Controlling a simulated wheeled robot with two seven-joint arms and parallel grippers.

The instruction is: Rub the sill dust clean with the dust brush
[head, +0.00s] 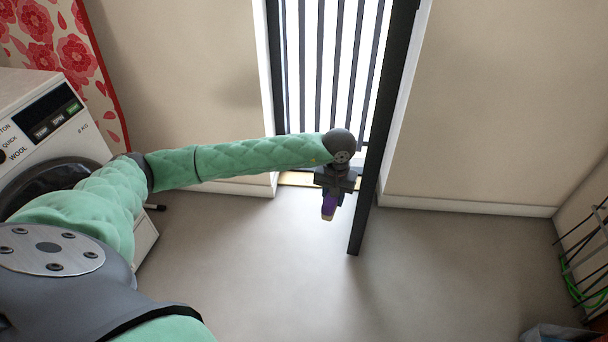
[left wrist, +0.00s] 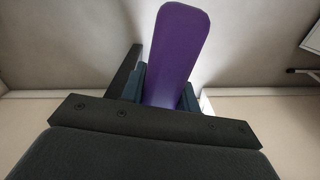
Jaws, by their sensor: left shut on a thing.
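My left gripper (head: 333,190) is at the doorway, in front of the dark barred opening, with its arm stretched in from the left. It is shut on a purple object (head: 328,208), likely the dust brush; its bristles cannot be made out. In the left wrist view the purple handle (left wrist: 176,55) stands up between the gripper's dark fingers (left wrist: 160,92). The sill (head: 297,180) shows as a yellowish strip at the foot of the opening, partly hidden by my gripper. I cannot make out dust on it. My right gripper is not in view.
A dark open door panel (head: 380,130) stands close to the right of my gripper. A white washing machine (head: 45,125) is at the left. A rack with green cord (head: 585,275) is at the far right. The grey floor (head: 250,260) is mostly clear.

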